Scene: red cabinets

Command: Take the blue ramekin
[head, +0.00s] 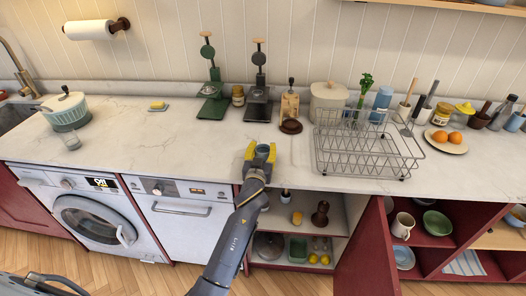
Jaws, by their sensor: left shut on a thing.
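The blue ramekin (263,148) is a small blue round cup near the front edge of the white counter, in the middle of the head view. My left gripper (261,153) has yellow fingers and is shut on the ramekin, with one finger on each side of it. The fingers hide part of its wall. I cannot tell whether its base touches the counter. My right gripper is not in view.
A wire dish rack (365,150) stands to the right of the gripper. A brown coaster-like piece (291,126) and two stands are behind it. Below, an open cabinet (335,205) holds several items, and its red door (367,250) sticks out.

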